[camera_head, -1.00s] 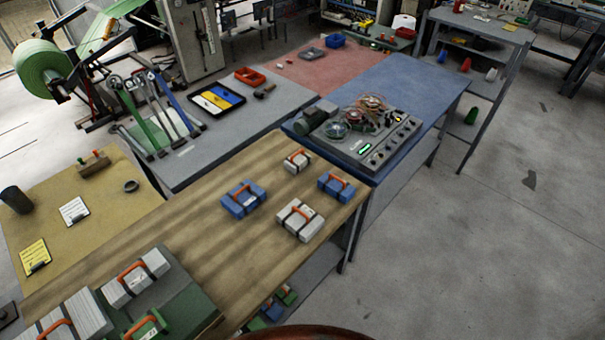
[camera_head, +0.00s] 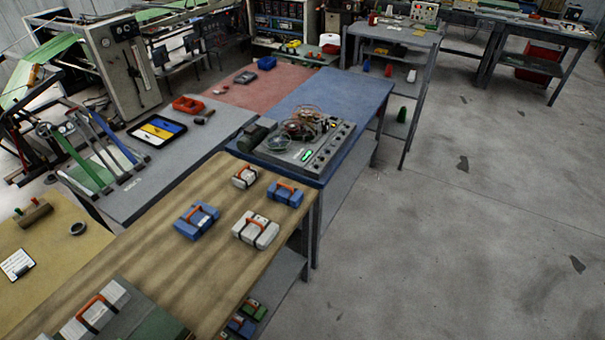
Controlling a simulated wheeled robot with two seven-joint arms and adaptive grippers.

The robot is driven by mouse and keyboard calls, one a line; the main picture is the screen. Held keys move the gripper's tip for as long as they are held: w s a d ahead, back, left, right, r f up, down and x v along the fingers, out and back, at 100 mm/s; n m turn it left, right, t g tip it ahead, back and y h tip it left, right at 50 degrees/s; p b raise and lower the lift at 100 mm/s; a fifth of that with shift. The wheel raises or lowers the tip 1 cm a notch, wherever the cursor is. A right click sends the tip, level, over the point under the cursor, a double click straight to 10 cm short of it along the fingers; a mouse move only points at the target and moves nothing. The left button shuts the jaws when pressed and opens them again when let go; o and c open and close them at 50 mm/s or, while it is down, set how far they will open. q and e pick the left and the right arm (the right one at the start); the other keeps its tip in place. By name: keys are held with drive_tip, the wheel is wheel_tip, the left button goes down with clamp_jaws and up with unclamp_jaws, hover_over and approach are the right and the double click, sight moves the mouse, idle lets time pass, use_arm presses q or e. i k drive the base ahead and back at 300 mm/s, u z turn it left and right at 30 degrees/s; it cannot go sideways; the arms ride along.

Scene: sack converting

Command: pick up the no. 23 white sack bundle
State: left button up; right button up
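Several sack bundles with orange handles and dark straps rest on the wooden table (camera_head: 150,262). A small white bundle (camera_head: 244,177) lies near the table's back edge, and a larger white bundle (camera_head: 255,230) lies near its right edge. A blue bundle (camera_head: 197,220) and another blue bundle (camera_head: 285,193) lie close to them. One more white bundle (camera_head: 96,310) is at the lower left. The number labels are too small to read, so I cannot tell which white bundle is no. 23. Neither of my grippers shows in the view.
A blue bench (camera_head: 352,95) with a control box (camera_head: 312,148) adjoins the table at the back. A grey bench (camera_head: 165,165) with levers stands to the left. More bundles (camera_head: 245,318) sit on a shelf below the table. The concrete floor (camera_head: 440,240) on the right is clear.

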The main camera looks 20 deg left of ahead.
sight(247, 176)
drive_tip(key=z, duration=0.35)
drive_tip(key=i, duration=1)
drive_tip(key=u, duration=0.9)
